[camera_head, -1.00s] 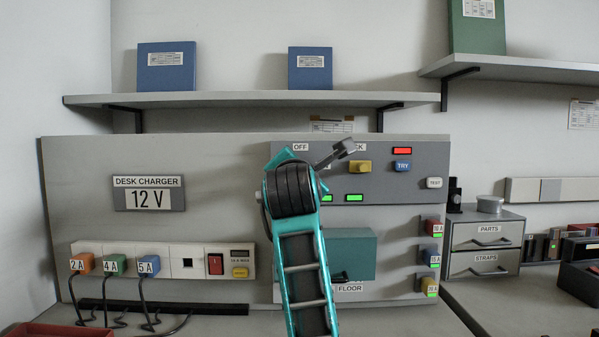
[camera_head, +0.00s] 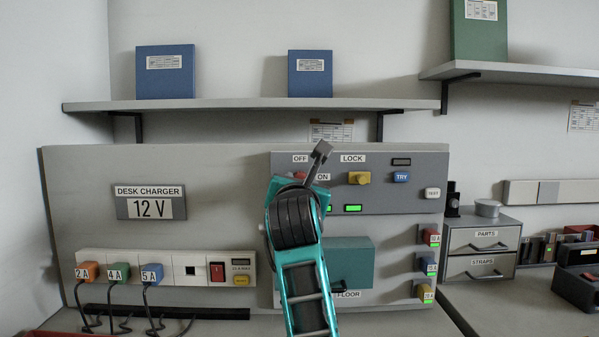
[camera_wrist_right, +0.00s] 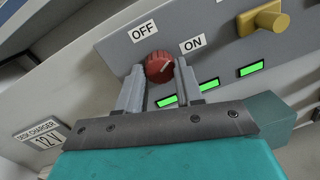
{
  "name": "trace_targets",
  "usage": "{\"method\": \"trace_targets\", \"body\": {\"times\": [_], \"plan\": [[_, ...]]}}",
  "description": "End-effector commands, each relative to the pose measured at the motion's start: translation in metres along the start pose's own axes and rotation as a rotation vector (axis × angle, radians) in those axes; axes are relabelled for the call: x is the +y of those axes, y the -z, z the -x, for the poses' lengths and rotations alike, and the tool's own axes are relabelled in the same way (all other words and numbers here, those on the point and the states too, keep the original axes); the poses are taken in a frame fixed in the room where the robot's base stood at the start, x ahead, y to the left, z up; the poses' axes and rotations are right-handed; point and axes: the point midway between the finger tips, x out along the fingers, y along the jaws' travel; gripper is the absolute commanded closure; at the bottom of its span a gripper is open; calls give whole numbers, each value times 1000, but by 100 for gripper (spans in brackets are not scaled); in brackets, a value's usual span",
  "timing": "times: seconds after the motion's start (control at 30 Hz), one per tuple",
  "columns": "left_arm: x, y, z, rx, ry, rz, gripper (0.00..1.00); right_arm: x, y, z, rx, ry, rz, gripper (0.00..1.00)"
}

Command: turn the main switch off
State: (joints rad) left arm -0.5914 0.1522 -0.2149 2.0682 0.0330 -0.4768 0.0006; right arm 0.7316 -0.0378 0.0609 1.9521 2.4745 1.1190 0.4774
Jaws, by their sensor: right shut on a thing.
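The main switch is a red round knob (camera_wrist_right: 158,66) on the grey panel, between the OFF label (camera_wrist_right: 144,31) and the ON label (camera_wrist_right: 192,44). Its pale mark slants up to the right, toward the ON side. In the head view only a sliver of the knob (camera_head: 299,175) shows behind my teal right arm. My right gripper (camera_wrist_right: 159,72) is shut on the knob, one grey finger on each side of it. My left gripper is not in view.
A yellow LOCK knob (camera_head: 359,178) and a blue TRY button (camera_head: 402,177) sit right of the switch. The lamp window (camera_head: 401,162) above TRY is dark. Green lamps (camera_head: 353,208) glow below. A teal box (camera_head: 352,258) marked FLOOR is beside my arm.

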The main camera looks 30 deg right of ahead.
Motion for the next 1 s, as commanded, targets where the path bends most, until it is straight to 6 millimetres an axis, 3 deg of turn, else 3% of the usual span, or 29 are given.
{"method": "trace_targets", "body": {"times": [0.33, 0.4, 0.5, 0.67, 1.0], "plan": [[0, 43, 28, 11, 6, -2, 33, 0, -4, 0, -11, -17, 336, 94], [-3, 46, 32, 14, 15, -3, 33, 0, -4, 0, -13, -21, 402, 94], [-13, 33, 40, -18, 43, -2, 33, -1, -5, 0, -18, -26, 499, 94], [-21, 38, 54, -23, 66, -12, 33, -1, -5, 0, -26, -35, 648, 94], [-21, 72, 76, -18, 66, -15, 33, -2, -2, 0, -41, -49, 906, 95]]}}
